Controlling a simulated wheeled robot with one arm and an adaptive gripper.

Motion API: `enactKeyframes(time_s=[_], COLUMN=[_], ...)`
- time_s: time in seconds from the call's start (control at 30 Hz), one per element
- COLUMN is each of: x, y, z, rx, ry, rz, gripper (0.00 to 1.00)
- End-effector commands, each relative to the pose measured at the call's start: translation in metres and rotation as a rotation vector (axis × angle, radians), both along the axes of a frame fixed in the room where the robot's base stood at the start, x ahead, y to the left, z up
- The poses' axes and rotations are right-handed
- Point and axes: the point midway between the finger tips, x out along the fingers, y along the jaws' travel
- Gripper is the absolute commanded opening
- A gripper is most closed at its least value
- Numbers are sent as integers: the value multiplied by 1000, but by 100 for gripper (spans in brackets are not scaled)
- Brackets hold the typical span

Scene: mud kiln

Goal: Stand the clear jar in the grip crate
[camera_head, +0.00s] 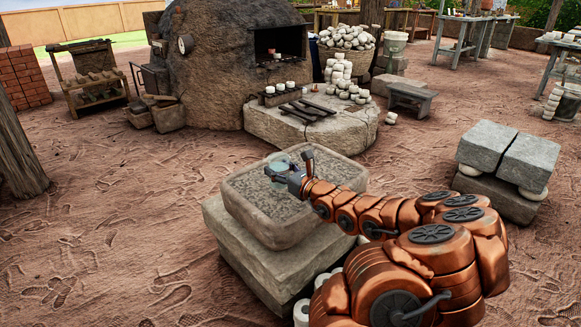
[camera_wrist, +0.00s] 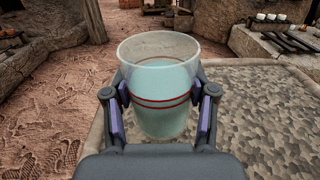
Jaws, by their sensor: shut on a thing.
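The clear jar (camera_wrist: 160,70) is a see-through cup with two thin red bands and a pale blue-green lower part. In the wrist view it is upright, with its open rim up. My gripper (camera_wrist: 162,94) is shut on its sides, one finger on each side. In the head view the jar (camera_head: 279,166) shows partly behind my gripper (camera_head: 290,172), at the far side of a shallow stone-rimmed tray (camera_head: 262,228). I cannot tell whether its base touches the tray. Nothing in view is clearly the grip crate.
The tray's speckled floor is bare and lies on stacked stone blocks (camera_head: 250,262). A domed kiln (camera_head: 225,70) stands behind, with a stone slab (camera_head: 300,128) bearing white cups and dark bars. Stone blocks (camera_head: 508,160) stand at right. Open ground lies at left.

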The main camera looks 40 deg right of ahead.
Motion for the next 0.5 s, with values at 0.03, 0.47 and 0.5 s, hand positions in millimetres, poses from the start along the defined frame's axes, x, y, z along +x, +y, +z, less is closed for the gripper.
enactKeyframes(time_s=[0.03,0.47,0.5], x=[4,24,26], y=[-4,-52,-56], z=[-1,-8,-8], rx=[-3,-3,-3], ry=[0,5,3], rz=[2,0,1], gripper=[22,22,22])
